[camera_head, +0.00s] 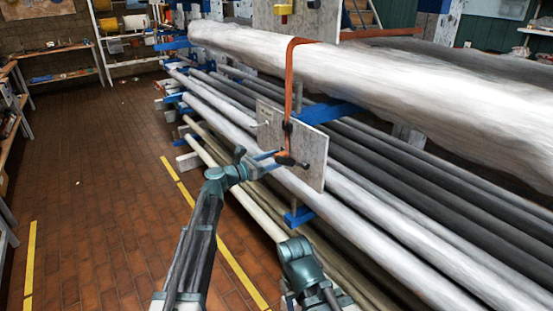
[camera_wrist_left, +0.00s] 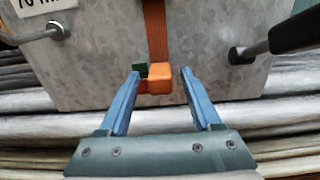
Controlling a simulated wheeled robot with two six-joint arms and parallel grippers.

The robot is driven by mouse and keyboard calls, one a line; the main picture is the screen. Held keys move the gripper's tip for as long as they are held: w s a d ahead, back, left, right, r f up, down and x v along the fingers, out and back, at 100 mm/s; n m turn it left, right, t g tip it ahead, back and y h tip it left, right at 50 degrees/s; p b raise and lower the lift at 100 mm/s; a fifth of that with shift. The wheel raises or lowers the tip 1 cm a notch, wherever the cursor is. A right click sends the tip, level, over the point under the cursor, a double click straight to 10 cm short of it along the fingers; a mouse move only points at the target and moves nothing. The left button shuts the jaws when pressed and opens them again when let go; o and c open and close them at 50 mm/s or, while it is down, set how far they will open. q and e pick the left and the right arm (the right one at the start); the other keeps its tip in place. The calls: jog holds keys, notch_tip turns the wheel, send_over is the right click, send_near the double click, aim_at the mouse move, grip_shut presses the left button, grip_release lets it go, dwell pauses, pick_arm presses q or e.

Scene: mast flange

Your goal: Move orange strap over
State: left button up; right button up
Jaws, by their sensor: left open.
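The orange strap (camera_head: 289,80) runs over the large white mast (camera_head: 350,68) and hangs down in front of a grey metal plate (camera_head: 312,150). In the left wrist view, the strap (camera_wrist_left: 156,32) ends in an orange block (camera_wrist_left: 165,86) with a dark green piece beside it. My left gripper (camera_head: 272,158) is at the strap's lower end. In the left wrist view, its blue fingers (camera_wrist_left: 161,76) are open, one on each side of the block, with gaps visible. My right arm shows low in the head view, but its gripper is not visible.
The plate carries a dark-handled lever (camera_wrist_left: 290,35) at right and a metal knob (camera_wrist_left: 57,31) at left in the wrist view. Long grey and white poles lie on blue supports (camera_head: 330,111) behind.

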pick_arm(q)
jog(key=v, duration=1.3)
jog(key=shift+s+a, duration=0.25)
jog(key=shift+a, duration=0.1)
jog(key=s+d+f+m+g+y, duration=0.5)
jog(key=s+d+f+m+g, duration=0.3)
jog(key=s+d+f+m, duration=0.7)
jog(key=s+a+f+m+g+y, duration=0.1)
jog(key=s+a+f+m+y, duration=0.2)
jog(key=s+m, duration=0.4)
jog(key=s+a+f+m+g+y, duration=0.1)
jog(key=s+a+f+m+y, duration=0.3)
jog(key=s+a+m+y, duration=0.2)
jog(key=s+m+y, duration=0.1)
jog(key=s+y, duration=0.1)
jog(key=s, duration=0.1)
jog(key=shift+g, duration=0.4)
jog(key=shift+a, duration=0.1)
